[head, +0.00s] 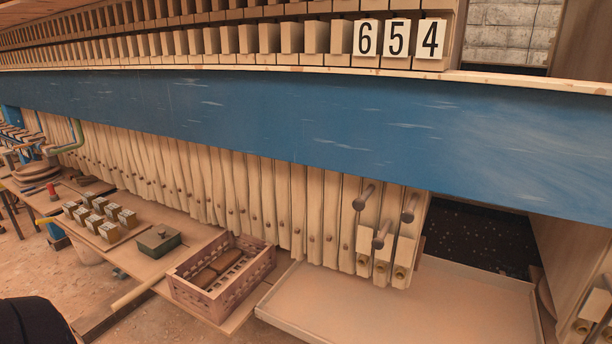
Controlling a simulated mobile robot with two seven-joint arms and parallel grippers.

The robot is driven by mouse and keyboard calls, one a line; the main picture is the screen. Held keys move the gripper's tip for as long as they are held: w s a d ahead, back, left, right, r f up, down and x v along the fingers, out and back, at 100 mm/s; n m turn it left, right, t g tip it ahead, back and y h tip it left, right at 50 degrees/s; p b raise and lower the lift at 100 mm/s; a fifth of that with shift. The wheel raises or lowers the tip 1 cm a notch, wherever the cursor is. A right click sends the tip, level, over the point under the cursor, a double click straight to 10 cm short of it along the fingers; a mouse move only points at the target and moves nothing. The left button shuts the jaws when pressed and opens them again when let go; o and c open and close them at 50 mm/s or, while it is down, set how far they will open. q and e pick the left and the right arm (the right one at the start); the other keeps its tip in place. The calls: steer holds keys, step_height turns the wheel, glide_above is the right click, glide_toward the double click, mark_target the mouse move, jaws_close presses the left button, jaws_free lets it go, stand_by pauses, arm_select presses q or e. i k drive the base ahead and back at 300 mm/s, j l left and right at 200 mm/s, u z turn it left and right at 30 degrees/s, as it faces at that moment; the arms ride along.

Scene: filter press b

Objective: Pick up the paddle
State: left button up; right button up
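A long paddle-like tool (134,294) lies at the lower left of the head view. It has a pale wooden handle pointing up and right, and a flat darker end (96,322) at the lower left. Its handle's upper end lies close to the low bench, left of the crate; I cannot tell whether it rests on the bench edge. Neither of my grippers shows in this view.
A slatted crate (218,302) with brown blocks inside stands right of the handle. A green box (158,241) and several small blocks sit on the bench behind. A wide shallow tray (400,305) lies at right. The blue beam (300,120) crosses above.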

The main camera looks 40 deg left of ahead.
mark_target(116, 306)
steer(key=u, duration=2.3)
